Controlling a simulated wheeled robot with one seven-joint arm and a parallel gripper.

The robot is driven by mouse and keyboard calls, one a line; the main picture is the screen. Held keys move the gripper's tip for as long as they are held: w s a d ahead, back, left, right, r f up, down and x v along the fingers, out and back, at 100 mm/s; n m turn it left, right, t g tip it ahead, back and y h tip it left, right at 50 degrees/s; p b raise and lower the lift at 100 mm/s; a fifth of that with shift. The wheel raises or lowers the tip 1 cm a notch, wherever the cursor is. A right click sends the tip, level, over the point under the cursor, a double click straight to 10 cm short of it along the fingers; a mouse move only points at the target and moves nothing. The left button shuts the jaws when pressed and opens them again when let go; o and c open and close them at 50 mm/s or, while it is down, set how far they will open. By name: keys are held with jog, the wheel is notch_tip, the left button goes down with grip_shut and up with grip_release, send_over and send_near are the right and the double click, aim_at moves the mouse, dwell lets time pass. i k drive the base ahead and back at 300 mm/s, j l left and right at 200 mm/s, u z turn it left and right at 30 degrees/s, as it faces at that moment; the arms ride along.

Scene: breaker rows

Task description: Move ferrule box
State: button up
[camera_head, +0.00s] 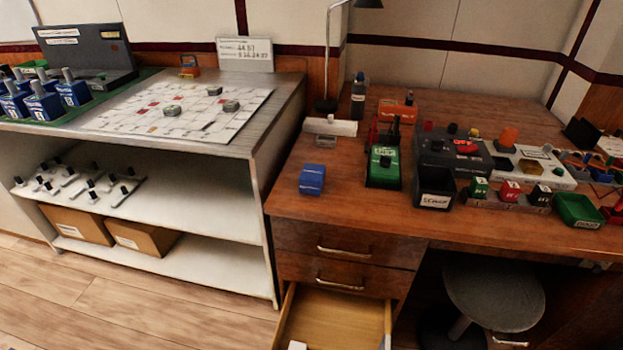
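No box in view carries a label that I can read as ferrule box. A small blue box (312,179) with faint markings sits on the left part of the wooden desk (340,205), near its front edge. A black open bin (435,188) with a white label stands further right on the desk, and a green open bin (578,210) stands near the right. I cannot tell which of these, if any, is the ferrule box. My gripper is not in view.
A drawer (333,322) below the desk is open, with a small white thing at its front. A round stool (493,292) stands under the desk. A shelf unit (240,145) stands at left. A lamp (327,60) and bottle (358,98) stand at the desk's back.

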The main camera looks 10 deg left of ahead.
aim_at(312, 178)
jog(key=l+u, duration=0.2)
jog(key=u, duration=0.2)
jog(key=l+u, duration=0.2)
jog(key=u, duration=0.2)
jog(key=l+u, duration=0.2)
jog(key=u, duration=0.2)
jog(key=k+l, duration=0.1)
jog(key=l, duration=0.55)
jog(key=k+l, duration=0.1)
jog(key=l, duration=0.55)
